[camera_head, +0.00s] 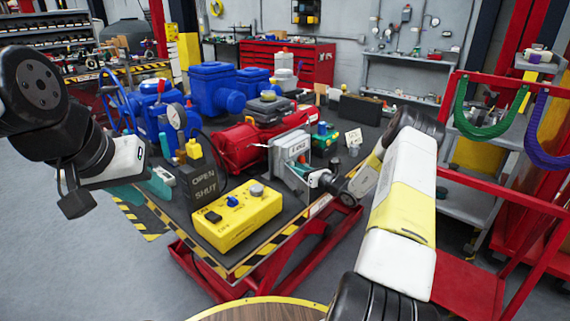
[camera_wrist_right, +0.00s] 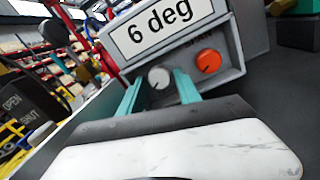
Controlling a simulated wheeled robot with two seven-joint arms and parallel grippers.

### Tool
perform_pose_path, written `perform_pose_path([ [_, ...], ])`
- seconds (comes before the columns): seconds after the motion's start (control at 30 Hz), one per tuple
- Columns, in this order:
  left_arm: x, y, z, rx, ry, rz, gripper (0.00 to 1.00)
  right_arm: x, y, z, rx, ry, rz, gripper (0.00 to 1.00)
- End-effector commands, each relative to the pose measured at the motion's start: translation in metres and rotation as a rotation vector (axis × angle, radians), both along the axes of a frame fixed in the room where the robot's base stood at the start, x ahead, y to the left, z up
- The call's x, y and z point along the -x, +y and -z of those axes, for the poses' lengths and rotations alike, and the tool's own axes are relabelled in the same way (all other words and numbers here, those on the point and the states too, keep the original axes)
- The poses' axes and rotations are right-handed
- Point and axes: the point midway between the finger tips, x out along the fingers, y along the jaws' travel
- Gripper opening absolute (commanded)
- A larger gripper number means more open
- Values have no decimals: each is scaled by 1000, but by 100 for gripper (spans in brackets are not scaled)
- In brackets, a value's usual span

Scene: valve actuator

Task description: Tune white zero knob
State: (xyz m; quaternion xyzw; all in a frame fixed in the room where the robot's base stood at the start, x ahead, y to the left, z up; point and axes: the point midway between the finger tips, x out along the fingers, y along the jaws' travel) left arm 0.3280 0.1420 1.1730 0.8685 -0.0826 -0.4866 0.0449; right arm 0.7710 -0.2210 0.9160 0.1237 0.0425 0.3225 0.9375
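The white zero knob (camera_wrist_right: 159,77) sits low on the front panel of a grey box (camera_wrist_right: 190,50), left of an orange-red knob (camera_wrist_right: 208,61). Above the knobs, a display (camera_wrist_right: 158,26) reads "6 deg". My right gripper (camera_wrist_right: 160,80) faces the panel with its two teal fingers apart. The white knob shows between them, with gaps on both sides; I cannot tell how far the tips are from the panel. In the head view the grey box (camera_head: 290,150) stands on the table and my right gripper is at its front. My left gripper (camera_head: 145,188) hangs left of the table, fingers apart and empty.
A yellow control box (camera_head: 237,215) lies at the table's front edge. A dark OPEN/SHUT block (camera_head: 203,183) and a pressure gauge (camera_head: 177,115) stand left of the red actuator (camera_head: 245,145). Blue valves (camera_head: 215,88) stand behind. The table is crowded.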

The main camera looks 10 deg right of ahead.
Motion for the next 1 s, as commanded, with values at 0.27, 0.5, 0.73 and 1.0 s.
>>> perform_pose_path([
  [0.27,0,0,0,0,0,0,36,0,0,0,0,0,0,0],
  [0.5,0,0,0,0,0,0,36,0,-1,0,18,-14,1,0],
  [0.73,0,0,0,0,0,0,36,0,-2,0,100,-77,2,0],
  [1.0,0,0,0,0,0,0,36,0,-2,0,280,-218,2,0],
])
